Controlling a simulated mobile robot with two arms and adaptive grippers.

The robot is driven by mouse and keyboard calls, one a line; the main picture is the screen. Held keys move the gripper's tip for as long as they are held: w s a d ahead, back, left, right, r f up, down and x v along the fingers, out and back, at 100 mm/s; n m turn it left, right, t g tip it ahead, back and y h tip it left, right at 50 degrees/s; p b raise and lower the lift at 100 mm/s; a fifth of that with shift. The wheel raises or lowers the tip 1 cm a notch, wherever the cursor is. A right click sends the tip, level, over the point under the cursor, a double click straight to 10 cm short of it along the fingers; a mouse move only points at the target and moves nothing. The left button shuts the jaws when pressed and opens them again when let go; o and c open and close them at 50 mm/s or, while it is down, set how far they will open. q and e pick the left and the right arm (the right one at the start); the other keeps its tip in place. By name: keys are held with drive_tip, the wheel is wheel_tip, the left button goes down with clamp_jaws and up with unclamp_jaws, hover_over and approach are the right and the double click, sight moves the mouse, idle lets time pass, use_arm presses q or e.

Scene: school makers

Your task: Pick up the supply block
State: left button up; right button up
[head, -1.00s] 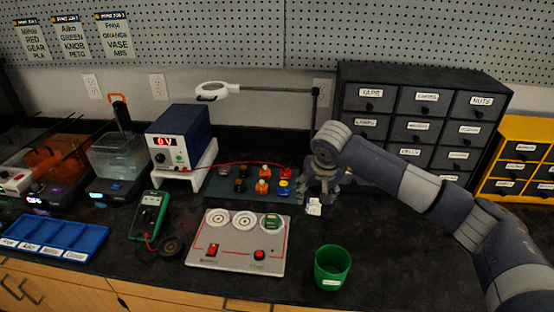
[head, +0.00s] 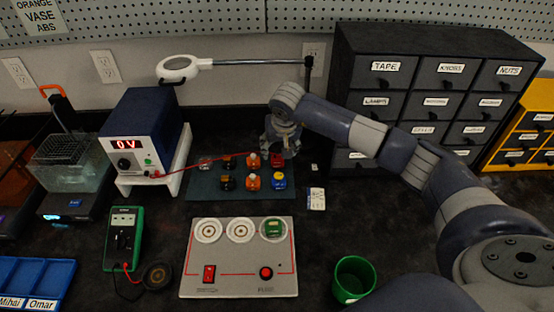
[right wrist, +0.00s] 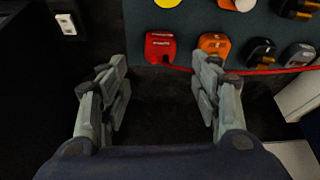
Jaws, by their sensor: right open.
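Several small coloured blocks sit in two rows on a dark teal mat (head: 201,188). A red block (head: 277,160) is at the back right corner; it also shows in the right wrist view (right wrist: 160,46), with a red wire at its edge. Beside it is an orange block (right wrist: 214,44), then a black block (right wrist: 258,52) and a grey block (right wrist: 298,54). I cannot read which is the supply block. My right gripper (head: 280,150) is behind the red block; its open, empty fingers show in the right wrist view (right wrist: 163,75). My left gripper is not in view.
A power supply (head: 138,140) reading 0 V stands left of the mat. A magnifier lamp arm (head: 250,62) crosses behind. Dark drawers (head: 400,110) stand at right. A grey panel (head: 240,255), multimeter (head: 122,238) and green cup (head: 354,278) are in front.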

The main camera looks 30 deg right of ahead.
sight(277, 156)
drive_tip(key=p+x, duration=0.1)
drive_tip(key=x, duration=0.3)
drive_tip(key=shift+w+f, duration=0.2)
drive_tip(key=shift+f, duration=0.05)
drive_tip(key=shift+w+f, duration=0.15)
drive_tip(key=shift+f, duration=0.25)
drive_tip(key=c, duration=1.1)
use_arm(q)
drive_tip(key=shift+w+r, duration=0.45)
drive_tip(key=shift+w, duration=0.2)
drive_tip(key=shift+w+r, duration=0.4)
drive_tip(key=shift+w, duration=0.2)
